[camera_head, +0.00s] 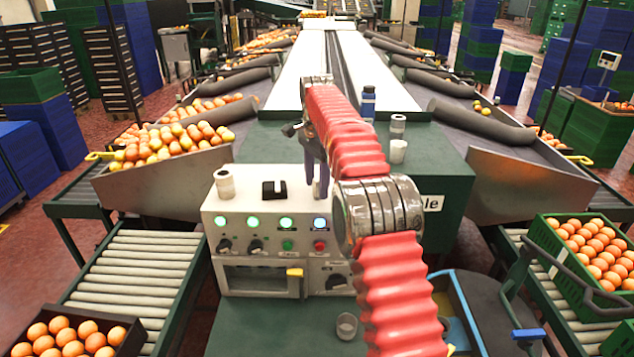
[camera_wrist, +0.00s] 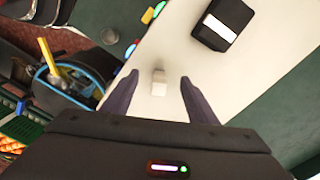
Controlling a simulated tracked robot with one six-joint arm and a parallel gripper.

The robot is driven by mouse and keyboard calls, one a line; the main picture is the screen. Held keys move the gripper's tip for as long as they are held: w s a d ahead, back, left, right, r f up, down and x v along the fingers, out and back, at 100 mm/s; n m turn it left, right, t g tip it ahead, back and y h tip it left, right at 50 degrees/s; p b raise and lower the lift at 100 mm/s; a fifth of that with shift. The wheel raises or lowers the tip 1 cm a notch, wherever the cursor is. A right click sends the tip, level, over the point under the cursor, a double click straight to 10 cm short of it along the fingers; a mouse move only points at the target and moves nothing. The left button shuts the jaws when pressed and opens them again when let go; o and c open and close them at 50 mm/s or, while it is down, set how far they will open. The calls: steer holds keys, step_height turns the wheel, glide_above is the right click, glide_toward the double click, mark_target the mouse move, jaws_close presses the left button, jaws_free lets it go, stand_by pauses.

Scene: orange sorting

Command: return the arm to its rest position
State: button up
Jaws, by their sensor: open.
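My arm (camera_head: 385,270), in a ribbed red sleeve with a metal ring joint, reaches from the bottom of the head view over the control box. My gripper (camera_head: 317,190) points down by the top of the white control box (camera_head: 240,205). In the wrist view, the two dark fingers of my gripper (camera_wrist: 155,84) are spread apart with nothing between them in their grip. A small white block (camera_wrist: 159,82) shows on the pale box top between the fingertips, with gaps on both sides. A black block (camera_head: 274,190) lies to the left of my gripper; it also shows in the wrist view (camera_wrist: 223,24).
A white cup (camera_head: 224,184) stands on the box's left end. Cups (camera_head: 398,150) and a blue bottle (camera_head: 368,103) stand behind my arm. A clear cup (camera_head: 346,326) sits on the green bench in front. Orange crates (camera_head: 128,335) flank both sides; a blue tub (camera_head: 490,300) is right.

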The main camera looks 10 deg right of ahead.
steer(key=shift+r, duration=0.1)
steer(key=shift+r, duration=0.2)
steer(key=s+r+n+t, duration=0.2)
steer(key=s+r+n, duration=0.3)
steer(key=s, duration=0.5)
steer(key=s+r+n+t, duration=0.1)
steer(key=s+r+n, duration=0.1)
steer(key=s+r, duration=0.65)
steer(key=s+f+n+t, duration=0.1)
steer(key=s+f, duration=0.3)
steer(key=s, duration=0.4)
steer(key=s+f+n, duration=0.3)
steer(key=s, duration=0.6)
steer(key=s+d+f+n+t, duration=0.1)
steer(key=s+f+n, duration=0.2)
steer(key=s, duration=0.5)
steer(key=shift+s+f+t, duration=0.3)
steer(key=shift+s+f, duration=0.05)
steer(key=shift+f, duration=0.5)
